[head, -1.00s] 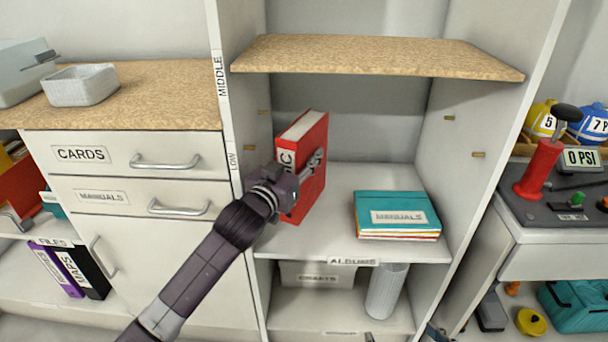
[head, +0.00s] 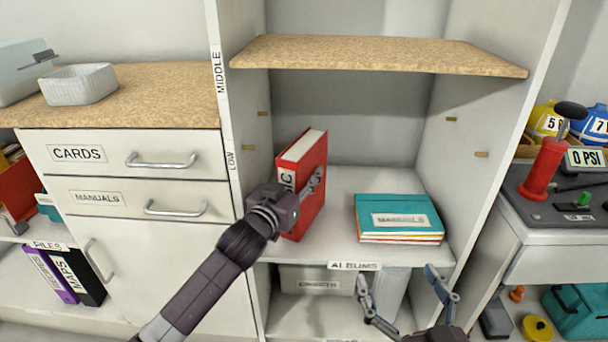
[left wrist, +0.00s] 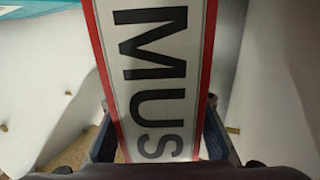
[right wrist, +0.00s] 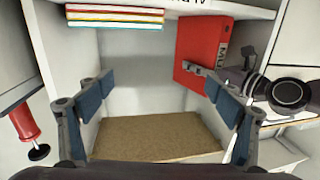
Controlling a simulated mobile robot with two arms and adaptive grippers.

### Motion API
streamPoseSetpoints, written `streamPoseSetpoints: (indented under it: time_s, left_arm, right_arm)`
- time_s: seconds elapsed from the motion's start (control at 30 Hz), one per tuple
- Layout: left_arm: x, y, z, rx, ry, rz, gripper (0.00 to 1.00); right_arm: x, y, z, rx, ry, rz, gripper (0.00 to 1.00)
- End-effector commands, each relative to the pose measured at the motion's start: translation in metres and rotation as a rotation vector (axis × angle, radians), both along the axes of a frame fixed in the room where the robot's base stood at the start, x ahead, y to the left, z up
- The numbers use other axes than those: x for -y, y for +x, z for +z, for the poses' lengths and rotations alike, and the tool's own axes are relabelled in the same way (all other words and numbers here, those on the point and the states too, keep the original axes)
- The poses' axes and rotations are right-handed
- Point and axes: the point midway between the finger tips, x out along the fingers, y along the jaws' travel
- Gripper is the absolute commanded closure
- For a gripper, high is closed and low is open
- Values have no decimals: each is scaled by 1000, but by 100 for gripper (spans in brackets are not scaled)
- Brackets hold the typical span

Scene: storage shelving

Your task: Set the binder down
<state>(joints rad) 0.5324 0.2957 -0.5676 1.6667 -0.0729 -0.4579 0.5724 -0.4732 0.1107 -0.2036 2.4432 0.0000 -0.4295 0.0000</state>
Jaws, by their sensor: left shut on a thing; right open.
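A red binder (head: 314,178) with white pages stands upright at the left of the middle shelf bay. My left gripper (head: 298,192) is shut on it from the front, one finger along its right cover. In the left wrist view its white spine label (left wrist: 195,40) reads "MUS", with a finger on each side. The binder's lower edge is close to the shelf board (head: 345,250); I cannot tell whether it touches. The binder (right wrist: 200,35) also shows in the right wrist view, which is upside down. My right gripper (head: 402,285) is open and empty, low in front of the shelf.
Teal manuals (head: 398,213) lie stacked on the same board, right of the binder, with a gap between. A cork board (head: 375,56) is above. A grey box (head: 310,280) stands below. The bay's left wall (head: 245,100) is close beside the binder.

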Motion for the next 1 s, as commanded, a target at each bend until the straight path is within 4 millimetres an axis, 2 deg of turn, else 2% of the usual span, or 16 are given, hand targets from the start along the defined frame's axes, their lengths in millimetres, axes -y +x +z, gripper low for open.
streamPoseSetpoints:
  time_s: [0.3, 0.33, 0.47, 0.87, 1.0]
  left_arm:
    - [0, 0, 1, 4, 0, -1, 100]
    - [0, 0, -2, 0, 1, 0, 62]
    - [0, 0, -2, -1, 1, 0, 48]
    - [-1, -3, 0, -1, 0, 0, 47]
    - [-6, -15, 0, -2, 2, 0, 47]
  right_arm:
    - [0, 0, 1, 6, 1, 0, 15]
    - [0, 0, 2, 8, 2, 0, 15]
    - [0, 0, 2, 7, 2, 0, 15]
    - [0, 0, 0, -7, -2, 0, 15]
    - [5, -4, -23, -106, -27, -7, 15]
